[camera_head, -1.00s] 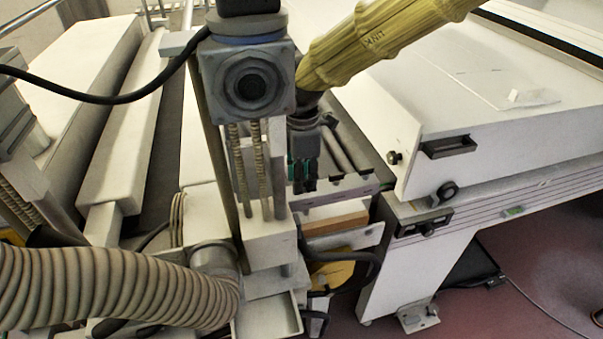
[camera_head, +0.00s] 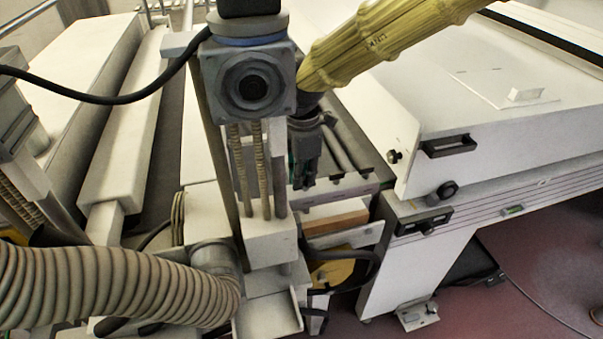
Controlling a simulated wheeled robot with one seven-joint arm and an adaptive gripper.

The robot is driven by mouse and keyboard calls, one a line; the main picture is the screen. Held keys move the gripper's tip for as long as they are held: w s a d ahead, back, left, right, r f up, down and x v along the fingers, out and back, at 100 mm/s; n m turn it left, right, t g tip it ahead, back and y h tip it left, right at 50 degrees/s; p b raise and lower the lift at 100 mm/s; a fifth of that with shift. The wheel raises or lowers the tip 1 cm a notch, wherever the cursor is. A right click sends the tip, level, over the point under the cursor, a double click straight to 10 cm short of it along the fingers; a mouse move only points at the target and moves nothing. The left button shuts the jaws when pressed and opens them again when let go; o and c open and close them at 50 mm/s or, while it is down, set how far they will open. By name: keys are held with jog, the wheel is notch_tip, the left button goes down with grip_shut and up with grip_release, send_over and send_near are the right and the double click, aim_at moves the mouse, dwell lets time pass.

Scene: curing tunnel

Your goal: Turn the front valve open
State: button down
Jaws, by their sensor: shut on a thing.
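My gripper (camera_head: 304,178) hangs below the yellow-sleeved arm in the middle of the view, pointing down beside the grey column. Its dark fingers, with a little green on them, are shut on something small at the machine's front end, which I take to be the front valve. The fingers and the column hide the valve, so I cannot make out its shape or how far it is turned.
The grey column with a round dark boss (camera_head: 252,87) stands just left of my gripper. A ribbed hose (camera_head: 120,287) crosses the lower left. A white sloped machine cover (camera_head: 480,100) fills the right.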

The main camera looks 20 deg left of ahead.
jog(key=n+p, duration=0.1)
jog(key=n, duration=0.1)
jog(key=n+p, duration=0.1)
jog(key=n, duration=0.1)
jog(key=shift+s+d+r+p, duration=0.1)
jog(key=shift+r+p, duration=0.1)
jog(key=shift+p, duration=0.2)
jog(key=n+p, duration=0.3)
jog(key=n, duration=0.1)
jog(key=shift+d+n+p, duration=0.15)
jog(key=shift+n+p, duration=0.15)
jog(key=shift+p, duration=0.05)
jog(key=n+p, duration=0.4)
jog(key=shift+d+n, duration=0.15)
jog(key=shift+n, duration=0.15)
jog(key=shift+d+f+n+p, duration=0.1)
jog(key=shift+f+n+p, duration=0.05)
jog(key=shift+n+p, duration=1.6)
jog(key=shift+n, duration=0.35)
jog(key=c, duration=1.6)
grip_release()
jog(key=shift+o, duration=0.2)
notch_tip(320, 180, up, 12)
